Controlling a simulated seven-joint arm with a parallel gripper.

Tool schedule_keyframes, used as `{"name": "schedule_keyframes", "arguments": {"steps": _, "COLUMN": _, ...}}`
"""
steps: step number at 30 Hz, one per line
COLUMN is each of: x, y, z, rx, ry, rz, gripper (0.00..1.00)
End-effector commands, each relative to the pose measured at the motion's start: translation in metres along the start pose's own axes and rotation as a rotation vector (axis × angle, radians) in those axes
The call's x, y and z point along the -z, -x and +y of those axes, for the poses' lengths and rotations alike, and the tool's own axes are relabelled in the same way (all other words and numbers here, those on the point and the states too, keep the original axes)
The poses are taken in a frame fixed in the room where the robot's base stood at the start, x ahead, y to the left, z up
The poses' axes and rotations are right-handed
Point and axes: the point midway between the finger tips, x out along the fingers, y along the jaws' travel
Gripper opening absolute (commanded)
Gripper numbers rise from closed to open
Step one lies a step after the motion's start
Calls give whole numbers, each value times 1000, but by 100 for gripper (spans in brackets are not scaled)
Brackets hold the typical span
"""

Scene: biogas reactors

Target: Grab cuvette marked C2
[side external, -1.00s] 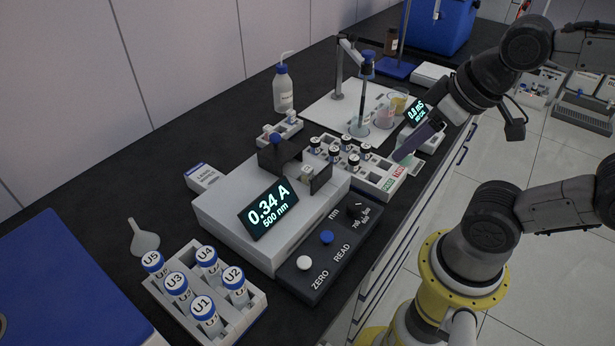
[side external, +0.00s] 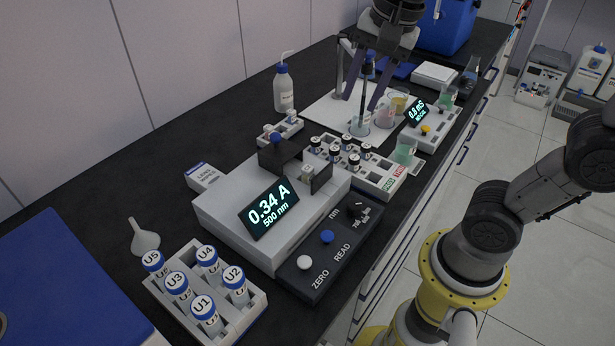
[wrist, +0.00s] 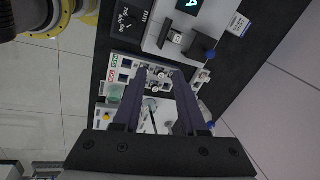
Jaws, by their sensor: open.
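My gripper (side external: 361,102) is open and empty, pointing down above the white plate behind the vial rack. In the wrist view its two dark fingers (wrist: 159,78) are spread, with vials showing between their tips. A small cuvette (side external: 307,174) with a pale label sits in the photometer's open well; it also shows in the wrist view (wrist: 175,38). A small white rack (side external: 282,132) behind the photometer holds several light-capped cuvettes. I cannot read C2 on any of them. My gripper is apart from both places.
The photometer (side external: 228,208) has a raised dark lid with a blue knob (side external: 275,138). A vial rack (side external: 385,182) holds several black-capped vials. A probe stand (side external: 338,75), beakers (side external: 398,104) and a wash bottle (side external: 283,90) stand nearby. Blue-capped U vials (side external: 205,312) stand in front.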

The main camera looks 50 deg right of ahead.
Motion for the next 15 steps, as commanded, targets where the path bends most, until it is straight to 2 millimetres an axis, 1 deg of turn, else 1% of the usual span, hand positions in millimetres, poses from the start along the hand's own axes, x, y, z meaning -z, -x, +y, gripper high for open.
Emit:
{"name": "schedule_keyframes", "arguments": {"steps": 1, "x": 2, "y": -8, "z": -19, "rx": -46, "ry": -81, "rz": -11, "gripper": 41}}
{"name": "schedule_keyframes", "arguments": {"steps": 3, "x": 4, "y": -19, "z": -40, "rx": -96, "ry": -174, "rz": -18, "gripper": 41}}
{"name": "schedule_keyframes", "arguments": {"steps": 5, "x": 5, "y": -30, "z": -55, "rx": -136, "ry": -224, "rz": -21, "gripper": 41}}
{"name": "schedule_keyframes", "arguments": {"steps": 7, "x": 5, "y": -44, "z": -69, "rx": -173, "ry": -239, "rz": -24, "gripper": 41}}
{"name": "schedule_keyframes", "arguments": {"steps": 10, "x": 4, "y": -62, "z": -80, "rx": -212, "ry": -228, "rz": -29, "gripper": 41}}
{"name": "schedule_keyframes", "arguments": {"steps": 15, "x": 1, "y": -81, "z": -80, "rx": -255, "ry": -219, "rz": -33, "gripper": 41}}
